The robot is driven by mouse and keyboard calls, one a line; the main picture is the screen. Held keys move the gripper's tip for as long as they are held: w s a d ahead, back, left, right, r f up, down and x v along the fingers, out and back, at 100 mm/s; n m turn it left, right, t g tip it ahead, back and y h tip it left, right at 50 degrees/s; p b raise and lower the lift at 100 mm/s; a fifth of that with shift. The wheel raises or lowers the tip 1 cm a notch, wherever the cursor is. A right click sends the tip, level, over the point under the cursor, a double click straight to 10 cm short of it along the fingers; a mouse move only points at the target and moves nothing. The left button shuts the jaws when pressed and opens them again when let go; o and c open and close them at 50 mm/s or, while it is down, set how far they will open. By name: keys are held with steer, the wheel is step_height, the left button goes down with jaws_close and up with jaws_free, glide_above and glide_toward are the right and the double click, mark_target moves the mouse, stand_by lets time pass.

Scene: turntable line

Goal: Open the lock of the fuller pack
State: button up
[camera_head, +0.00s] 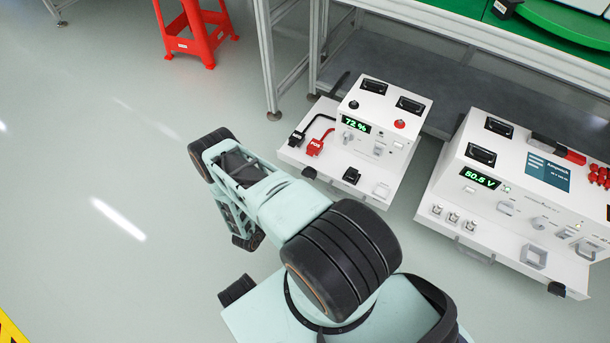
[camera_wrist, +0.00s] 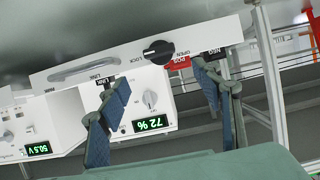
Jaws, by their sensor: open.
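The left pack (camera_head: 385,112) is a white unit reading 72 %; its display also shows upside down in the wrist view (camera_wrist: 150,123). The right pack (camera_head: 490,145) reads 50.5 V, also seen in the wrist view (camera_wrist: 38,149). The left pack's black lock knob (camera_head: 309,172) sits on its tray's front edge. In the wrist view this knob (camera_wrist: 158,51) lies between OPEN and LOCK labels, its pale mark seemingly toward LOCK. My gripper (camera_wrist: 161,74) is open and empty, fingers either side of the knob's line, apparently short of it. The right pack has a similar knob (camera_head: 557,289).
Black and red cable plugs (camera_head: 315,146) lie on the left tray. A grey handle (camera_wrist: 85,68) runs beside the knob. A grey bench frame (camera_head: 268,70) stands behind, and a red stool (camera_head: 195,35) at upper left.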

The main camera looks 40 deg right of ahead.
mark_target(308, 174)
steer(key=b+x, duration=0.3)
steer(key=x, duration=0.7)
steer(key=shift+w+d, duration=0.2)
steer(key=shift+d, duration=0.05)
steer(key=c, duration=1.2)
